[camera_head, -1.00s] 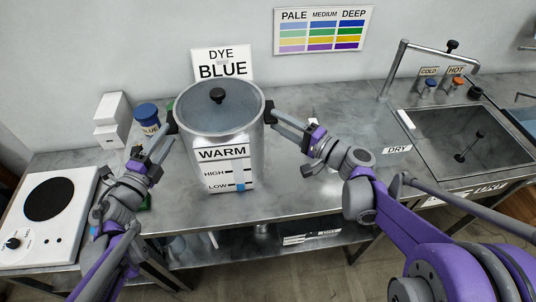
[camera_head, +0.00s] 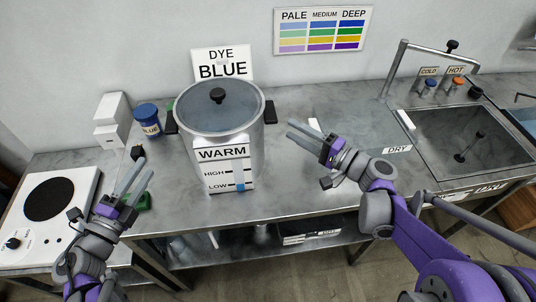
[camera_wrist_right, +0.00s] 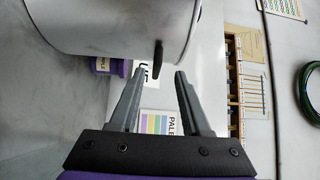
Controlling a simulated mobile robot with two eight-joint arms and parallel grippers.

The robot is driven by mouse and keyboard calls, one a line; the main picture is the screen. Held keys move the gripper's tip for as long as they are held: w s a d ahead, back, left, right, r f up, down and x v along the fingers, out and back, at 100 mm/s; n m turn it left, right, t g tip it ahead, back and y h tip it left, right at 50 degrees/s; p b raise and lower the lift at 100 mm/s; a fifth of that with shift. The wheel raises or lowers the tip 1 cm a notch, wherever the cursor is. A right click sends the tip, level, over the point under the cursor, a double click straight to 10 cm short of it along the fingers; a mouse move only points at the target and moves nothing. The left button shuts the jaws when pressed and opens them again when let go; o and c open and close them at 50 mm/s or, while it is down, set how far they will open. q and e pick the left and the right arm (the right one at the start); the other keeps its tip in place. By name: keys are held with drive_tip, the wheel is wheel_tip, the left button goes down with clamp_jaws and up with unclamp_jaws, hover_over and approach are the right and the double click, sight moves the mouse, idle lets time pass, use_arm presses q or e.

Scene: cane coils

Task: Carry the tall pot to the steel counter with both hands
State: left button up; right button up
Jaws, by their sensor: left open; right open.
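The tall pot (camera_head: 222,120), steel with a lid and a black knob, stands upright on the steel counter (camera_head: 285,185). Its dark side handles (camera_head: 270,112) stick out left and right. My left gripper (camera_head: 143,167) is open and empty, below and left of the left handle (camera_head: 171,123). My right gripper (camera_head: 290,129) is open and empty, a little right of the right handle. In the right wrist view the pot (camera_wrist_right: 115,25) fills the upper left, and its handle (camera_wrist_right: 158,54) shows just beyond my open fingertips (camera_wrist_right: 159,73).
A WARM slider card (camera_head: 224,168) is at the pot's front. A blue jar (camera_head: 147,119) and white blocks (camera_head: 112,120) stand left, near a white hot plate (camera_head: 48,205). The sink (camera_head: 465,135) is right.

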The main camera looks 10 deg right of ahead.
drive_tip(key=v, duration=0.7)
drive_tip(key=shift+a, duration=0.1)
use_arm(q)
drive_tip(key=a+n+y, duration=0.6)
drive_tip(key=n+y, duration=0.6)
drive_tip(key=n, duration=0.4)
use_arm(e)
drive_tip(key=s+a+f+n+g+h, duration=0.45)
drive_tip(key=s+a+f+g, duration=0.3)
drive_tip(key=s+f, duration=0.2)
use_arm(q)
drive_tip(key=s+d+f+n+g+h, duration=0.2)
drive_tip(key=s+d+f+n+g, duration=0.1)
drive_tip(key=s+d+f+g, duration=0.2)
drive_tip(key=s+d+f+n+g+h+p, duration=0.1)
drive_tip(key=s+d+f+n+g, duration=0.3)
drive_tip(key=s, duration=0.6)
wheel_tip(320, 180, down, 4)
drive_tip(key=shift+s+d+r+g+h+p, duration=0.1)
drive_tip(key=shift+s+d+g+h+p, duration=0.15)
drive_tip(key=shift+d+g+h, duration=0.65)
use_arm(e)
drive_tip(key=s+d+f+n+h, duration=0.3)
drive_tip(key=s+d+n+h, duration=0.1)
drive_tip(key=s+h, duration=0.3)
drive_tip(key=shift+s+d+f+n+g+h, duration=0.2)
drive_tip(key=shift+s+d+n+g+h, duration=0.15)
drive_tip(key=shift+d, duration=0.1)
